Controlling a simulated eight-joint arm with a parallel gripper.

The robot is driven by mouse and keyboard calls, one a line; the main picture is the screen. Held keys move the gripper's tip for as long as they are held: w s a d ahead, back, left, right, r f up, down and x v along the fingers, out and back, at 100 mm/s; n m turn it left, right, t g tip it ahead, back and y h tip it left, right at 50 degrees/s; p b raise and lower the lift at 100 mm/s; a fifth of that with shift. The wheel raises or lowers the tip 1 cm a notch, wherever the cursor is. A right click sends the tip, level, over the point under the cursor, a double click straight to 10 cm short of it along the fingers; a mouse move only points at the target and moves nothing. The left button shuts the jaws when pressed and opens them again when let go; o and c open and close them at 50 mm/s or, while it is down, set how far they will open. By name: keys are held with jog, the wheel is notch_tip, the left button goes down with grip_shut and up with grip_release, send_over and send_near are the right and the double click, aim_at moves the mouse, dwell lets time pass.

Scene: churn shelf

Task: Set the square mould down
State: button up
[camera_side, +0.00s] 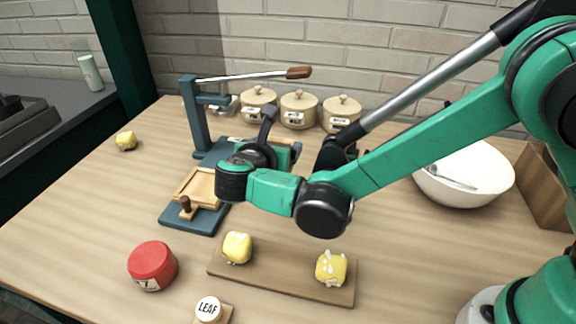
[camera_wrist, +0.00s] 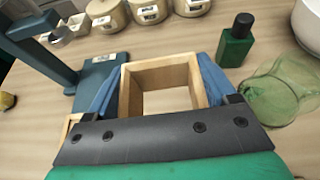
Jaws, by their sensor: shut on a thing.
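The square mould (camera_wrist: 132,98) is an open wooden frame, seen from above in the wrist view. My gripper (camera_wrist: 160,72) is shut on it, with a blue finger against its left and right outer sides. Bare wood of the table shows through the mould's opening. I cannot tell whether its lower edge touches the table. In the side view my arm hides the mould and the fingertips.
The blue lever press (camera_side: 197,130) stands left of my gripper, with a wooden tray (camera_side: 200,186) on its base. Lidded pots (camera_side: 299,110) line the wall. In the wrist view, a green bottle (camera_wrist: 236,42) and green glass vessel (camera_wrist: 282,92) stand right of the mould.

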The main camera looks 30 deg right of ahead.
notch_tip(320, 180, up, 10)
jog(key=s+d+r+n+t+y, duration=0.1)
jog(key=d+r+n+y, duration=0.1)
jog(key=d, duration=0.4)
jog(key=s+d+r+n+t+y, duration=0.1)
jog(key=d+r+n+t+y, duration=0.1)
jog(key=d, duration=0.4)
notch_tip(320, 180, up, 3)
jog(key=shift+d+f+n+y, duration=0.15)
jog(key=shift+d+n+y, duration=0.15)
jog(key=shift+n+y, duration=0.5)
jog(key=w+a+f+m+g+h, duration=0.1)
jog(key=a+f+m+h, duration=0.1)
jog(key=a, duration=0.4)
jog(key=w+a+f+m+g+h, duration=0.1)
jog(key=a+f+m+g+h, duration=0.1)
jog(key=a, duration=0.4)
notch_tip(320, 180, down, 2)
jog(key=shift+a+f+m+h, duration=0.1)
jog(key=shift+a+m+h, duration=0.25)
jog(key=shift+m+h, duration=0.45)
